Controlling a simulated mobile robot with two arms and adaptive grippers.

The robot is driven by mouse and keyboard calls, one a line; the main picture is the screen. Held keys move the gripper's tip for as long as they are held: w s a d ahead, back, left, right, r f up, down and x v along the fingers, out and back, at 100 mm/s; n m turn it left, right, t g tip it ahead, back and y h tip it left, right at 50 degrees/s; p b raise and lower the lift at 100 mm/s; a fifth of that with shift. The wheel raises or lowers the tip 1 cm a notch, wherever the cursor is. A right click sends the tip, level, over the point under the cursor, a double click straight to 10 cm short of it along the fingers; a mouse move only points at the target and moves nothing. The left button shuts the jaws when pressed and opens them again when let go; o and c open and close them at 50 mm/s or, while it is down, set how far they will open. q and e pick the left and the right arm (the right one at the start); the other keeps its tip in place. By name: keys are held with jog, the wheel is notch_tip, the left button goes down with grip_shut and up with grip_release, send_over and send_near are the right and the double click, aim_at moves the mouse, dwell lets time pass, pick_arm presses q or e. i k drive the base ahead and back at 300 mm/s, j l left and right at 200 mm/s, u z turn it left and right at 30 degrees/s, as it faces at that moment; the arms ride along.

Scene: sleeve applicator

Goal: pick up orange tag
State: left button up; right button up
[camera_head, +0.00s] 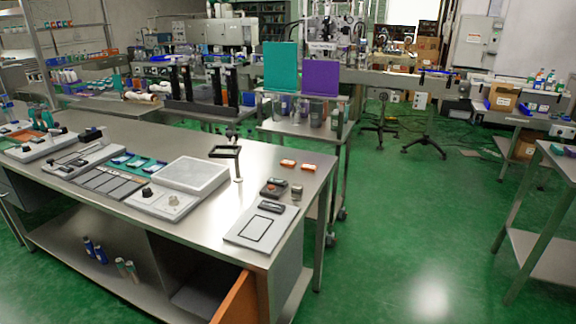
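Two small orange tags lie flat and close together near the far right end of the steel workbench (262,152). The left one is an orange tag (288,163), and the right one is another orange tag (308,166). Both seem to have a pale mark on top, too small to read. Nothing covers them. Neither of my grippers shows in the head view.
A black frame on a post (226,152) stands left of the tags. Dark blocks (273,188) and a grey board (262,226) lie nearer. A white tray (190,175) is further left. An orange drawer (232,297) stands open below. Green floor (420,220) at right is clear.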

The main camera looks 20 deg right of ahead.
aim_at(287, 163)
jog(key=l+u, duration=0.1)
jog(key=u, duration=0.25)
jog(key=i+l+u, duration=0.1)
jog(key=u, duration=0.25)
jog(key=i+l+u, duration=0.15)
jog(key=l+u, duration=0.15)
jog(key=l, duration=0.6)
jog(key=l+u, duration=0.35)
jog(key=l, duration=0.55)
